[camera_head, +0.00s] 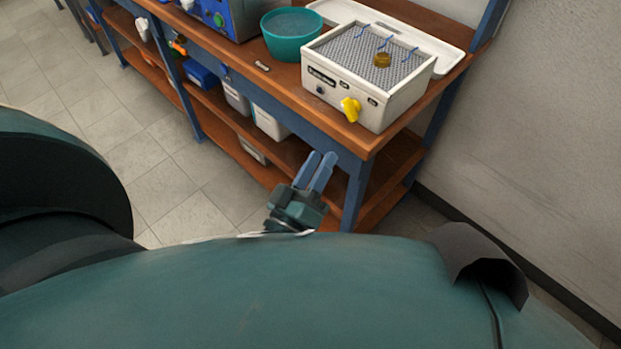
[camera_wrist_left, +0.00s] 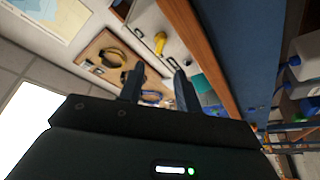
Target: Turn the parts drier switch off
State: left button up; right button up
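The parts drier (camera_head: 345,99) is a white box with a mesh top at the right end of the wooden bench. A yellow switch (camera_head: 350,109) sticks out of its front face, and it also shows in the left wrist view (camera_wrist_left: 160,43). My left gripper (camera_head: 322,158) is in front of the bench, below and apart from the switch. Its two fingers are spread with nothing between them, as the left wrist view (camera_wrist_left: 158,78) also shows. My right gripper is not in view.
A green tub (camera_head: 290,47) and a blue machine (camera_head: 238,16) stand left of the drier. A white tray (camera_head: 449,59) lies behind it. The bench's front edge (camera_head: 335,137) lies between my gripper and the drier. Bins fill the lower shelf. A wall stands at the right.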

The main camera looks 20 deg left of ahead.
pick_arm(q)
jog(key=shift+v, duration=1.45)
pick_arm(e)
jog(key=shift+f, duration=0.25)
